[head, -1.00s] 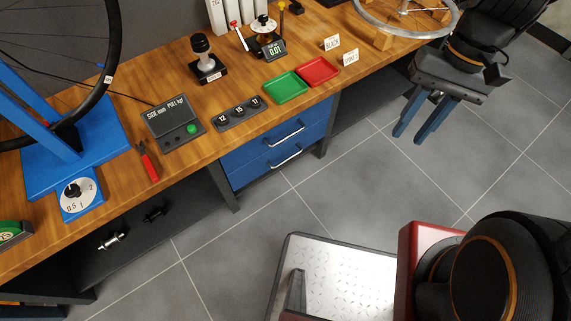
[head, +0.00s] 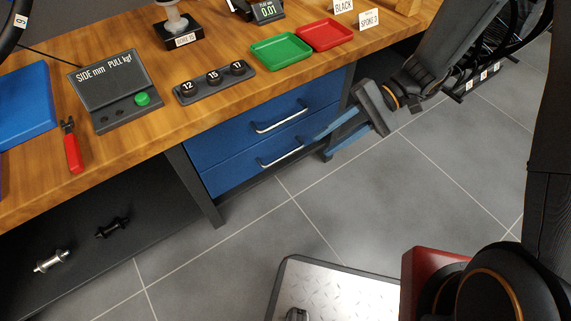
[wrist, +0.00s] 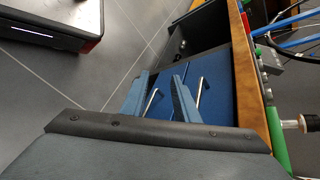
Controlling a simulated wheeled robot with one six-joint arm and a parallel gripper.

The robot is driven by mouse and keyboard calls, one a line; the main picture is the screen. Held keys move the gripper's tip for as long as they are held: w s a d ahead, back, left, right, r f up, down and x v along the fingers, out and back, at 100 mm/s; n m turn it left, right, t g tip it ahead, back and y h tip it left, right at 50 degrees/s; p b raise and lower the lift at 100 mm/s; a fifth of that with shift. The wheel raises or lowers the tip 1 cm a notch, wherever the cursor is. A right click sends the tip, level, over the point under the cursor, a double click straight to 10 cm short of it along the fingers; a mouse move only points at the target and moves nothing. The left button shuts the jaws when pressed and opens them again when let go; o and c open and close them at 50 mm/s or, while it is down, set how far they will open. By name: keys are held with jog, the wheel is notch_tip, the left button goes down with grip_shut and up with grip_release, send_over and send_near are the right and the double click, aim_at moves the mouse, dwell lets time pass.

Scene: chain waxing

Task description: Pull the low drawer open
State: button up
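The low drawer (head: 225,178) is the lower blue front under the wooden bench. It looks shut and has a silver bar handle (head: 283,153). The upper blue drawer (head: 225,142), with its own handle (head: 280,117), also looks shut. My gripper (head: 324,148) is open and empty, its two blue fingers pointing left toward the drawers, just right of the low handle. In the wrist view, the low handle (wrist: 152,102) appears between the fingers (wrist: 161,77), and the upper handle (wrist: 199,94) shows right of them. I see no contact; the remaining gap is hard to judge.
The wooden benchtop (head: 225,90) overhangs the drawers. On it are a green tray (head: 281,51), a red tray (head: 325,34), a gauge box (head: 120,95) and red-handled pliers (head: 71,147). A dark bench leg (head: 192,180) stands left of the drawers. The tiled floor in front is clear.

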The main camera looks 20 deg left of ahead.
aim_at(284, 156)
jog(key=w+a+f+y+b, duration=0.2)
jog(key=w+a+f+b, duration=0.15)
jog(key=f, duration=0.35)
jog(key=w+a+f+y+b, duration=0.2)
jog(key=f+b, duration=0.3)
jog(key=f, duration=0.1)
jog(key=shift+b+x, duration=1.5)
jog(key=shift+x, duration=2.25)
jog(key=shift+w+a, duration=0.1)
jog(key=shift+w, duration=0.05)
jog(key=shift+f, duration=0.1)
grip_shut()
